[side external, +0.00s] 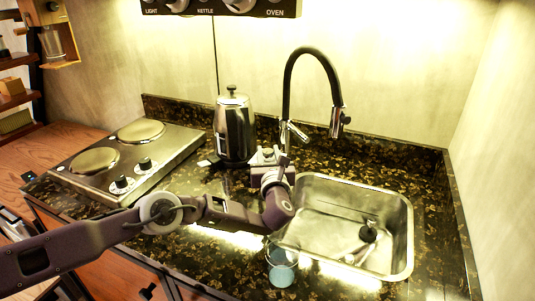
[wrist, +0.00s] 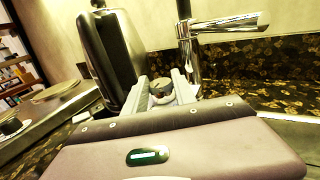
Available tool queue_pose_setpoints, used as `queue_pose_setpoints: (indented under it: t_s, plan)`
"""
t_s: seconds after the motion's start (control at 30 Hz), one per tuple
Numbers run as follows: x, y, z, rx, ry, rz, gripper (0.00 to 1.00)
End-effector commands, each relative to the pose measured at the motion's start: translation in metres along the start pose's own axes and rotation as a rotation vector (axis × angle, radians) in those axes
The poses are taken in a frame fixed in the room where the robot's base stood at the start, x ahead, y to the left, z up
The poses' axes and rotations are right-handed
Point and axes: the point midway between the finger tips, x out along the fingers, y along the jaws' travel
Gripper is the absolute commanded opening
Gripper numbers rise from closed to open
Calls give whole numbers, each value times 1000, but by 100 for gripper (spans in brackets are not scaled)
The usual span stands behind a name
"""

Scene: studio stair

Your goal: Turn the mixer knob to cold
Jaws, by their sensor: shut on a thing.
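The tap stands behind the sink (side external: 345,280), with a tall black curved hose (side external: 286,75) and a chrome body (wrist: 188,58). A chrome lever (wrist: 230,24) sticks out to the right from the body in the wrist view. My gripper (side external: 268,156) is low over the counter, just in front of the tap's foot. In the wrist view my gripper (wrist: 168,92) has its two pale fingers on either side of a small round metal knob (wrist: 161,87), apparently the mixer knob, and is shut on it. The knob's lower part is hidden, and I cannot read any hot or cold mark.
A steel kettle (side external: 234,128) stands close left of my gripper; it also shows in the wrist view (wrist: 110,55). A two-plate hob (side external: 128,155) is further left. A blue cup (side external: 282,272) stands by the sink's front left. The counter right of the tap is clear.

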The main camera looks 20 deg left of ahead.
Motion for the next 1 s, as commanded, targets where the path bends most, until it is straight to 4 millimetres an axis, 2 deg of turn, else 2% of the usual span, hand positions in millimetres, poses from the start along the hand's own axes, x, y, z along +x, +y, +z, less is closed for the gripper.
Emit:
queue_pose_setpoints:
  t_s: [0.57, 0.6, 0.67, 1.0]
  plan:
    - [-4, -2, 0, -4, 3, 55, 0]
    - [-4, -2, 0, -4, 3, 55, 40]
    - [-4, -1, 0, -4, 3, 55, 52]
    - [-3, -1, 1, -4, 4, 56, 54]
